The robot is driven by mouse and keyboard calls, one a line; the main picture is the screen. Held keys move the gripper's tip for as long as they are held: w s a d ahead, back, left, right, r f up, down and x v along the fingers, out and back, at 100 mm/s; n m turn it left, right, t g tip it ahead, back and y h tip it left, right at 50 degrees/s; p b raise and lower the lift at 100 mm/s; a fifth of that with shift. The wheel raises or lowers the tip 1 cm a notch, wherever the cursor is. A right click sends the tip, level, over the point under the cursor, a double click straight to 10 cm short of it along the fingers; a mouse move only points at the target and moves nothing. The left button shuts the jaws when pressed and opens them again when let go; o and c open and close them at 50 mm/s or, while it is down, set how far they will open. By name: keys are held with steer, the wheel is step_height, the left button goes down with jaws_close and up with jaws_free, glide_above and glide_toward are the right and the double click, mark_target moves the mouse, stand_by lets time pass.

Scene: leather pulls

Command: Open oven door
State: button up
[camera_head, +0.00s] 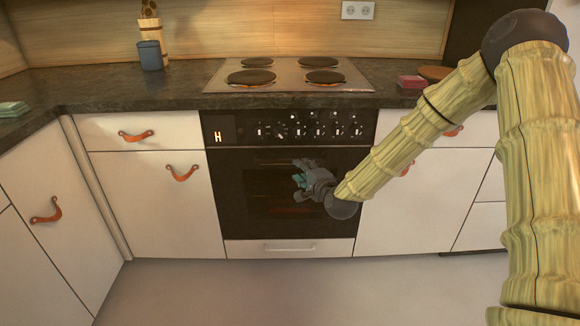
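The black oven (231,190) is built into the white cabinets in the middle of the head view, under a control panel with a row of knobs (310,131). Its door looks shut, with a dark glass window. The door handle cannot be clearly made out; a thin dark bar seems to run along the door's top edge. My gripper (299,178) is in front of the right half of the door, below the panel, and points left. Its teal fingertips look apart with nothing seen between them. The gripper hides part of the window. I cannot tell whether it touches the door.
A drawer with a pale handle (290,248) lies below the oven. White cabinets with orange leather pulls (182,173) flank it. Above is a hob (290,75) on the dark counter (120,88). The grey floor (250,290) in front is clear.

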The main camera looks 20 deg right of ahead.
mark_target(291, 162)
steer(key=b+x, duration=0.1)
steer(key=x, duration=0.9)
steer(key=shift+f+b, duration=0.1)
steer(key=shift+b, duration=0.2)
jaws_close()
